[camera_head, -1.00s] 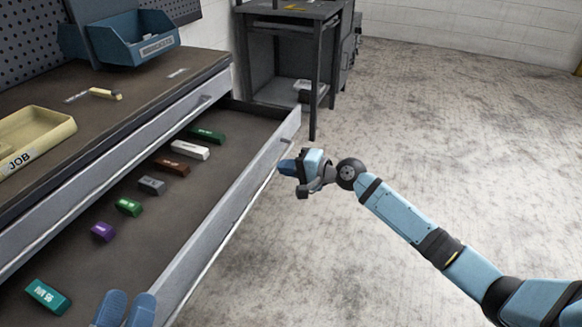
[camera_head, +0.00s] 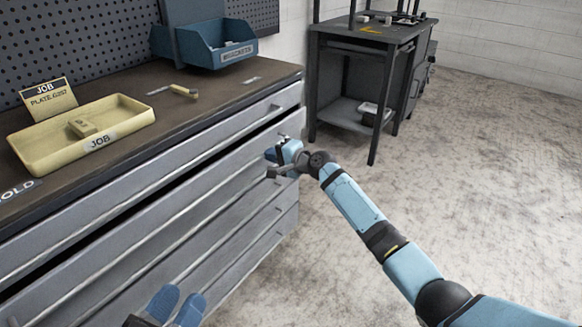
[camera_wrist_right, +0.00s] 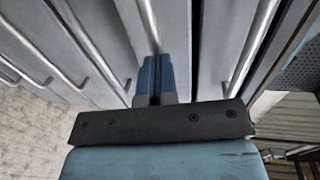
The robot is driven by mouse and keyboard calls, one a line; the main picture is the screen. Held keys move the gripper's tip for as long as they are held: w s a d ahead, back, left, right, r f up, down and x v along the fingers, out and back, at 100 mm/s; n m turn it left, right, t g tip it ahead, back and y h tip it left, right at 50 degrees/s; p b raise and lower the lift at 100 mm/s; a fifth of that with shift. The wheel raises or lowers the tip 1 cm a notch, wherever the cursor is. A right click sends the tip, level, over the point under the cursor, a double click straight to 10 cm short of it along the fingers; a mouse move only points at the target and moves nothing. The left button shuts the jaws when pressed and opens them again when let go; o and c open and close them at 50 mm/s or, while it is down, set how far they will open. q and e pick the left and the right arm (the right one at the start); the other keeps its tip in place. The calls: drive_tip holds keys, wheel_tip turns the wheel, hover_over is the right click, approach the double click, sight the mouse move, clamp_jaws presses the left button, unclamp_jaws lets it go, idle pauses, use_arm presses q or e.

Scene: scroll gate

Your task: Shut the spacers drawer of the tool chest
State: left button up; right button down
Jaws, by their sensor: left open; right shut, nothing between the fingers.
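The spacers drawer (camera_head: 215,180) of the grey tool chest is pushed most of the way in. A narrow dark gap shows along its top edge, and its contents are hidden. My right gripper (camera_head: 271,155) is shut and empty, at the drawer front near its right end; I cannot tell whether it touches. In the right wrist view its closed blue fingers (camera_wrist_right: 155,75) point at the grey drawer fronts and bar handles. My left gripper (camera_head: 176,304) is open at the bottom edge, in front of the chest and apart from it.
On the chest top (camera_head: 215,105) are a yellow JOB tray (camera_head: 38,158), a JOB card (camera_head: 48,99), a small yellow piece (camera_head: 184,91) and a blue bin (camera_head: 205,45). A dark workbench (camera_head: 360,40) stands behind at right. The floor (camera_head: 480,170) right of the chest is clear.

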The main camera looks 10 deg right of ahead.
drive_tip(key=x, duration=0.2)
drive_tip(key=shift+w+a+r+b, duration=0.15)
drive_tip(key=shift+w+a+b, duration=0.05)
drive_tip(key=shift+b, duration=0.15)
drive_tip(key=shift+r, duration=0.3)
